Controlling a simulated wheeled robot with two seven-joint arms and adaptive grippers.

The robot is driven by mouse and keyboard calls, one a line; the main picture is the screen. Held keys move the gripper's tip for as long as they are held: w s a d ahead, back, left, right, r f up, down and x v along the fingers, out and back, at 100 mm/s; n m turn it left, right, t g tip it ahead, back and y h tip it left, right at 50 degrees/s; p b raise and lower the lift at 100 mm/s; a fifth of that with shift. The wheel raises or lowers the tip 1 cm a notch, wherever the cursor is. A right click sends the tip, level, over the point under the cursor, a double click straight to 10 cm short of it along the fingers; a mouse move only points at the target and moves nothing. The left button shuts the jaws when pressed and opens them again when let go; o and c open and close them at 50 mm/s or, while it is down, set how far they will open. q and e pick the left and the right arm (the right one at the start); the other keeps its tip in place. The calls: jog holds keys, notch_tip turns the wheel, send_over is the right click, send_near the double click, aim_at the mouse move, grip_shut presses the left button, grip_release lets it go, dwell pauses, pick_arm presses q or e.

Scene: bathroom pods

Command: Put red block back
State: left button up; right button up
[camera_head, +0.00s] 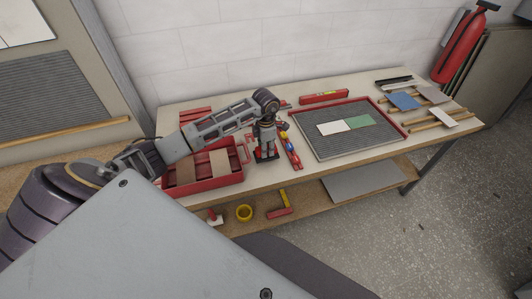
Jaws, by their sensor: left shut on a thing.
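My left arm comes in from the left across the workbench (250,184). My left gripper (266,157) points down at the bench between the red tray and the ribbed board. It is shut on a small red block (259,154), which is mostly hidden by the fingers. I cannot tell whether the block touches the bench top. The red tray (207,184) lies just left of the gripper and holds brown and tan tiles (219,163). My right gripper is not in view.
Beside the gripper lies a red-and-blue tool (291,151). To the right is a red-framed ribbed board (350,146) with a white tile (333,128) and a green one (358,121). A red level (324,97) lies behind.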

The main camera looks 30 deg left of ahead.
pick_arm(q)
jog(key=shift+f, duration=1.45)
jog(key=shift+f, duration=0.15)
jog(key=o, duration=1.1)
jog(key=shift+r, duration=0.2)
notch_tip(320, 180, up, 12)
jog(key=shift+f+b, duration=0.1)
jog(key=shift+b, duration=0.75)
